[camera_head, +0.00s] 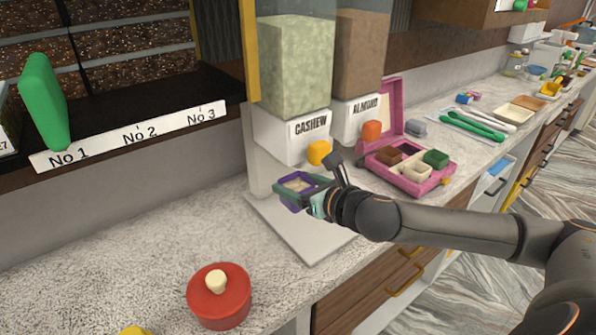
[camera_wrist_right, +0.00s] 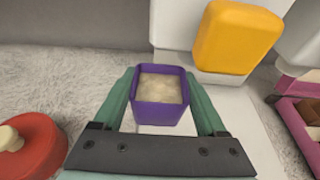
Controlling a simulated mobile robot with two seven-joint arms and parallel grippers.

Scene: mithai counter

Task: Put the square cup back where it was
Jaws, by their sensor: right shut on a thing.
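The square cup (camera_head: 291,206) is purple and holds a pale, grainy filling. It is between the green fingers of my right gripper (camera_head: 302,187), below the front of the CASHEW dispenser (camera_head: 296,80). In the right wrist view the cup (camera_wrist_right: 160,115) sits upright between the two fingers (camera_wrist_right: 160,92), which close on its left and right sides. The cup is over the dispenser's white base plate (camera_head: 312,240); I cannot tell whether it touches it. My left gripper is not in view.
A yellow dispenser knob (camera_head: 319,152) is close above the cup. A pink box (camera_head: 440,181) with small coloured blocks stands to the right. A red lidded pot (camera_head: 220,305) is at the front left. The speckled counter (camera_head: 120,260) is clear at left.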

